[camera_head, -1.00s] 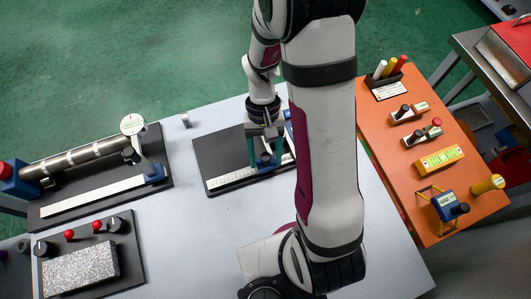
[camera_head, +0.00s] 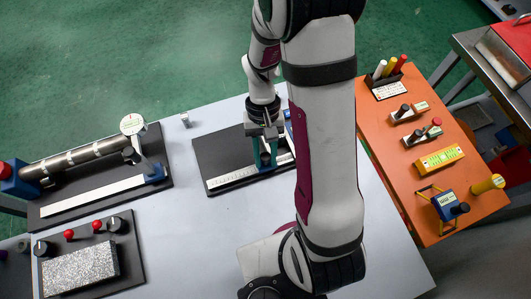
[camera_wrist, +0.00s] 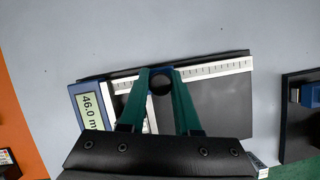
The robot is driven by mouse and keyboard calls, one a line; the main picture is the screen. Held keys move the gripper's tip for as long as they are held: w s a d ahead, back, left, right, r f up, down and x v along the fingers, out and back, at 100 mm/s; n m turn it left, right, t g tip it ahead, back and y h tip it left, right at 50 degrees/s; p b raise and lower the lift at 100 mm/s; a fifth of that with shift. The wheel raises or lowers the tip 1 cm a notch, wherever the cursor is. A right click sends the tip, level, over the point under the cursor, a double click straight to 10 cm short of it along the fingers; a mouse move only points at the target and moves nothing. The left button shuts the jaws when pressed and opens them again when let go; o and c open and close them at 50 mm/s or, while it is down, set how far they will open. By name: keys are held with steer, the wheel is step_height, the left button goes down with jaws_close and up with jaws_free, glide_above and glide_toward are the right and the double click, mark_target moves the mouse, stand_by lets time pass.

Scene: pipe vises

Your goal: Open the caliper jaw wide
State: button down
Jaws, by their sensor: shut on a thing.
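The caliper lies on a black base plate (camera_head: 218,150) on the grey table. Its white scale bar (camera_head: 230,178) also shows in the wrist view (camera_wrist: 215,69). At one end a blue display unit (camera_wrist: 90,107) reads "46.0 m", its last part cut off. My gripper (camera_head: 266,156) has its green fingers on either side of the jaw's round black knob (camera_wrist: 161,88) and is shut on it. The knob sits along the scale, a short way from the display. The blue display is mostly hidden behind my arm in the head view.
A pipe (camera_head: 85,155) with a dial gauge (camera_head: 132,124) stands on a black plate to the left. A speckled block (camera_head: 80,272) is at front left. An orange table (camera_head: 380,125) with several small devices is to the right.

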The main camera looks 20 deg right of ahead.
stand_by(0.8)
steer(key=a, duration=0.6)
steer(key=shift+a, duration=0.2)
steer(key=c, duration=0.6)
jaws_free()
steer(key=v, duration=1.5)
steer(key=shift+w+r, duration=0.25)
steer(key=shift+r, duration=0.1)
